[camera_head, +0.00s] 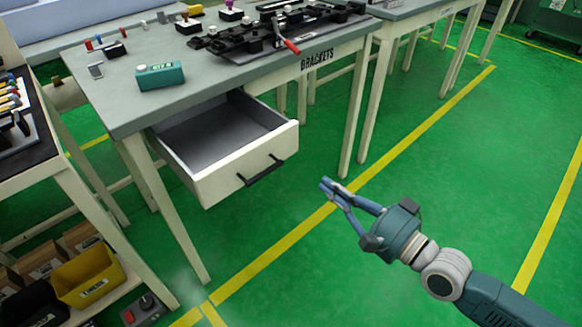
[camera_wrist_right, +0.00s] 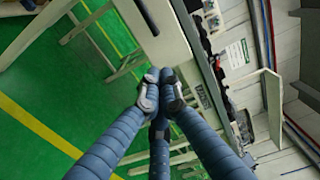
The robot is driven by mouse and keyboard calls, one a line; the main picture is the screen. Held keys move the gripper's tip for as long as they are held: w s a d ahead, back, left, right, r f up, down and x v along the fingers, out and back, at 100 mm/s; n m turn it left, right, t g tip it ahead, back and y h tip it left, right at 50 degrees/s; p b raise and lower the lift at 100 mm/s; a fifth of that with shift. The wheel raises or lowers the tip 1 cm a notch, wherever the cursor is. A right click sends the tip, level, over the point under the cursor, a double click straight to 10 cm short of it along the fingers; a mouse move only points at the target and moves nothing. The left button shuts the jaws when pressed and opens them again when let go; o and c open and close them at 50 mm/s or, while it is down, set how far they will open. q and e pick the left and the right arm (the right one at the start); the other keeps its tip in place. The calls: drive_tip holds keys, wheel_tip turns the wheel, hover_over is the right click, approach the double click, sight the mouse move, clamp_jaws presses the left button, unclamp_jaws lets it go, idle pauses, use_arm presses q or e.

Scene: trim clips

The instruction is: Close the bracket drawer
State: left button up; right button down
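The bracket drawer (camera_head: 225,178) hangs pulled out under the grey workbench, left of the middle in the head view. Its cream front has a black bar handle (camera_head: 261,171), and its grey inside looks empty. The label BRACKETS (camera_head: 317,59) is on the bench edge. My right gripper (camera_head: 328,187) is to the right of the drawer front, apart from it. Its blue fingers meet at the tips with nothing between them. In the right wrist view the fingertips (camera_wrist_right: 160,90) are together, and the cream front and dark handle (camera_wrist_right: 148,16) show beyond them. My left gripper is in neither view.
The workbench (camera_head: 120,100) carries a teal box (camera_head: 160,76) and a dark trim fixture with a red-handled part. Bench legs (camera_head: 355,120) stand right of the drawer. A shelf with a yellow bin (camera_head: 88,277) is at lower left. The green floor before the drawer is clear.

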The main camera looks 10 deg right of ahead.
sight(282, 151)
drive_tip(key=x, duration=1.1)
drive_tip(key=shift+w+a, duration=0.1)
drive_tip(key=shift+w, duration=0.15)
drive_tip(key=shift+w+a, duration=0.35)
drive_tip(key=shift+w, duration=0.15)
drive_tip(key=shift+a, duration=0.1)
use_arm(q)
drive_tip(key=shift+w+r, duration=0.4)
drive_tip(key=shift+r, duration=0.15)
use_arm(e)
drive_tip(key=shift+w, duration=0.1)
